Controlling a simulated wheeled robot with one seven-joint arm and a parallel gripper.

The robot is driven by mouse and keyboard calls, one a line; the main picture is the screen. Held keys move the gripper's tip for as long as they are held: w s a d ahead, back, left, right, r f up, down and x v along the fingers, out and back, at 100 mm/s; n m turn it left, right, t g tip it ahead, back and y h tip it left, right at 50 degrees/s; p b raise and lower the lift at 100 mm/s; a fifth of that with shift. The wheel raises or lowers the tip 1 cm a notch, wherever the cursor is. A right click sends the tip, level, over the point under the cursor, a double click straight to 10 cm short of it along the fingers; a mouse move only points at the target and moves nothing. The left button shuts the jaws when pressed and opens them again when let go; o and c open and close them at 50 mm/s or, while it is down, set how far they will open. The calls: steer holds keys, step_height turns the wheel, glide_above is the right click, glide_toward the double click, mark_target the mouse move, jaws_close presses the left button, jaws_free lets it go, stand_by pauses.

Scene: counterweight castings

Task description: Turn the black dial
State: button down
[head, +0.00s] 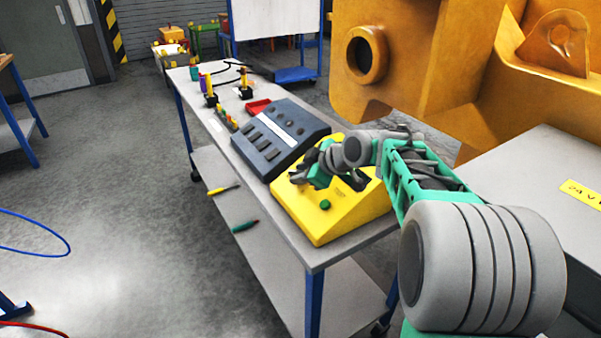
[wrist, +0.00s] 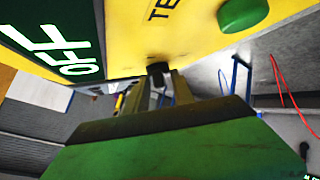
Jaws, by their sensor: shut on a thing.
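A yellow control box (head: 312,220) with a sloped face stands on the bench in the head view. My gripper (head: 303,177) is over its upper left face, and my arm hides much of that face. In the wrist view the black dial (wrist: 157,68) is a small dark knob on the yellow face, at the tips of my gripper (wrist: 163,82). The two fingers are closed on it. The dial is hidden in the head view. A dark display (wrist: 50,40) reads "OFF" in the wrist view.
A green button (head: 325,204) is on the yellow box's lower face; it also shows in the wrist view (wrist: 243,13). A dark grey panel (head: 280,138) stands close behind the box. A large orange casting (head: 430,60) is at upper right.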

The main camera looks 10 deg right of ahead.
steer(key=shift+f+b, duration=0.15)
steer(key=shift+b, duration=0.45)
steer(key=shift+a+f+m+t+b, duration=0.1)
steer(key=shift+f+m+t+b, duration=0.25)
steer(key=shift+b, duration=0.85)
steer(key=m+t+h+b, duration=0.1)
steer(key=b, duration=0.2)
steer(key=m+b, duration=0.1)
steer(key=b, duration=0.1)
steer(key=shift+s+a+f+t+h+b, duration=0.15)
steer(key=shift+f+t+h+b, duration=0.05)
steer(key=shift+t+h+b, duration=0.2)
steer(key=m+t+h+b, duration=0.1)
steer(key=b, duration=0.2)
steer(key=m+t+h+b, duration=0.1)
steer(key=m+h+b, duration=0.1)
steer(key=b, duration=0.2)
steer(key=shift+s+a, duration=0.1)
steer(key=shift+a, duration=0.25)
steer(key=m+t+h+b, duration=0.1)
steer(key=m+h+b, duration=0.1)
steer(key=m+b, duration=0.1)
steer(key=shift+a+r+h, duration=0.1)
steer(key=shift+h, duration=0.2)
steer(key=shift+r+m+h+b, duration=0.2)
steer(key=shift+m+h+b, duration=0.6)
steer(key=shift+m+h, duration=0.5)
steer(key=shift+r, duration=0.1)
